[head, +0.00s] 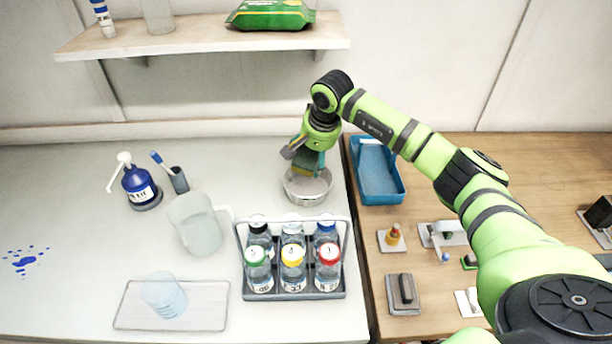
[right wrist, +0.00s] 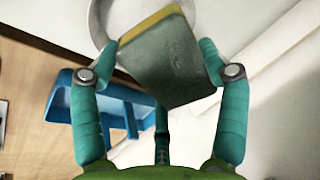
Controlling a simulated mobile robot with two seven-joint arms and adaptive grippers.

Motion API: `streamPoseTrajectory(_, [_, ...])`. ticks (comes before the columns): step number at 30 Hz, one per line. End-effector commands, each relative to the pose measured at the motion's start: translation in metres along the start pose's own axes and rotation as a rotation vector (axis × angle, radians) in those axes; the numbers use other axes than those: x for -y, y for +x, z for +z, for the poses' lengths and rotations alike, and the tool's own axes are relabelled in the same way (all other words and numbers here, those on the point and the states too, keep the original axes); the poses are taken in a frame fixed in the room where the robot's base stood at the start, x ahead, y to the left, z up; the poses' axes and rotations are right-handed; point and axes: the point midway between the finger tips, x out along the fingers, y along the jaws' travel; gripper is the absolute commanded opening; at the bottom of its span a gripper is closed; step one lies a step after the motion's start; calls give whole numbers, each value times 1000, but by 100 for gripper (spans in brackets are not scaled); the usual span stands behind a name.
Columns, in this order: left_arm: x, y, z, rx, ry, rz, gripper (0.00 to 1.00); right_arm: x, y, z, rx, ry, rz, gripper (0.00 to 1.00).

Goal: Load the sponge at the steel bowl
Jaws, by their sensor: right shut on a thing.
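The steel bowl (head: 307,187) stands on the white counter, behind the bottle rack and near the counter's right edge. My right gripper (head: 306,162) is over the bowl, pointing down, and is shut on the sponge (head: 303,166). In the right wrist view the sponge (right wrist: 168,60) is a grey-green block with a yellow edge, held tilted between the two teal fingers (right wrist: 165,62). The bowl's rim (right wrist: 97,22) shows behind it there. I cannot tell whether the sponge touches the bowl. My left gripper is not in view.
A rack (head: 296,296) of capped bottles stands in front of the bowl. A clear jug (head: 196,222) is to the left. A blue tray (head: 377,172) lies on the wooden table just right of the bowl. A shelf (head: 205,38) hangs behind. The counter's left middle is mostly free.

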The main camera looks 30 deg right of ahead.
Motion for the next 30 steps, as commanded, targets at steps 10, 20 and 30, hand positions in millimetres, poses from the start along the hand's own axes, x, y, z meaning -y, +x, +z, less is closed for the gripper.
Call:
streamPoseTrajectory(10, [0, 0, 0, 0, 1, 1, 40, 0, 0, 0, 0, 0, 0, 49])
streamPoseTrajectory(20, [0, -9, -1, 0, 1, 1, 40, 4, -17, -4, -3, 0, -1, 49])
streamPoseTrajectory(30, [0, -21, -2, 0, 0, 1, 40, 8, -39, -8, 0, 0, 1, 49])
